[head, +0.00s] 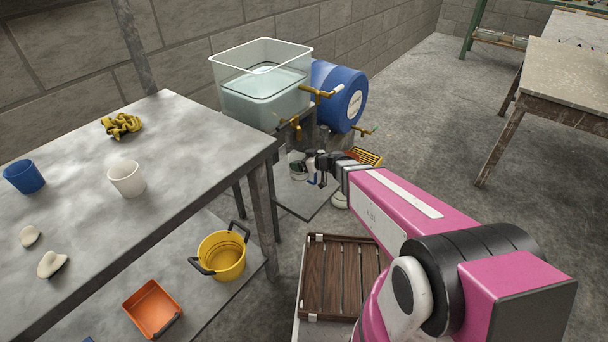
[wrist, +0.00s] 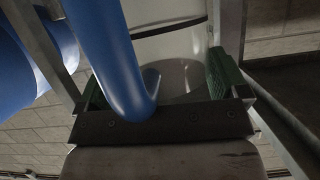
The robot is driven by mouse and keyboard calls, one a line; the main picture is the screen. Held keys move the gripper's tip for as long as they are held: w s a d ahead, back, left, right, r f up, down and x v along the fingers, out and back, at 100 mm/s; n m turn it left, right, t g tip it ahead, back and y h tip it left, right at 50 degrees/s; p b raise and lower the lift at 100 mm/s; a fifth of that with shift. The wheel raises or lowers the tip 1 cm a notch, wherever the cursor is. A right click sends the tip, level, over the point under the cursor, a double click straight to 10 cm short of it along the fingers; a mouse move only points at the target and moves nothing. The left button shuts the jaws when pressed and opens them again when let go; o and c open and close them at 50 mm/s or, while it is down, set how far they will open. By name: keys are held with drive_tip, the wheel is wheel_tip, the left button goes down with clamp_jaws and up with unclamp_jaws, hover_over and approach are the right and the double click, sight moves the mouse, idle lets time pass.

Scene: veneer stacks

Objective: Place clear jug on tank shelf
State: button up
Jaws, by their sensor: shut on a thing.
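My gripper (head: 318,166) reaches out to the tank stand, low in front of the water tank. In the wrist view its green-padded fingers (wrist: 158,84) are on either side of the clear jug (wrist: 178,60). The gripper is shut on the jug, whose blue handle (wrist: 118,60) crosses in front. In the head view the jug (head: 297,168) is small and partly hidden by the gripper. The tank shelf (head: 303,204) is a low grey plate below. Whether the jug touches it I cannot tell.
The clear water tank (head: 262,102) with brass taps and a blue barrel (head: 338,95) stand above. A yellow crate (head: 368,157) is just right of my gripper. A metal table (head: 190,125) with cups is at left; a yellow bucket (head: 222,256) sits on its lower shelf.

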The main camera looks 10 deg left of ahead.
drive_tip(key=shift+f, duration=3.15)
drive_tip(key=o, duration=0.8)
drive_tip(key=shift+f, duration=0.1)
drive_tip(key=shift+o, duration=0.2)
drive_tip(key=shift+s+d+r, duration=0.1)
drive_tip(key=shift+d+r, duration=0.1)
drive_tip(key=s+d+r+m+g+h, duration=0.2)
drive_tip(key=s+d+r+m+h, duration=0.1)
drive_tip(key=d, duration=0.6)
drive_tip(key=s+d+r+m+g+h, duration=0.2)
drive_tip(key=s+d+r+m+h, duration=0.2)
drive_tip(key=d, duration=0.6)
drive_tip(key=s+d+r+m+g+h, duration=0.2)
drive_tip(key=s+d, duration=0.4)
drive_tip(key=d, duration=0.4)
drive_tip(key=r+m+h, duration=0.1)
drive_tip(key=m+h, duration=0.1)
drive_tip(key=shift+s+d+r+m+g+h, duration=0.15)
drive_tip(key=shift+r+m+g+h, duration=0.05)
drive_tip(key=shift+m+g+h, duration=0.2)
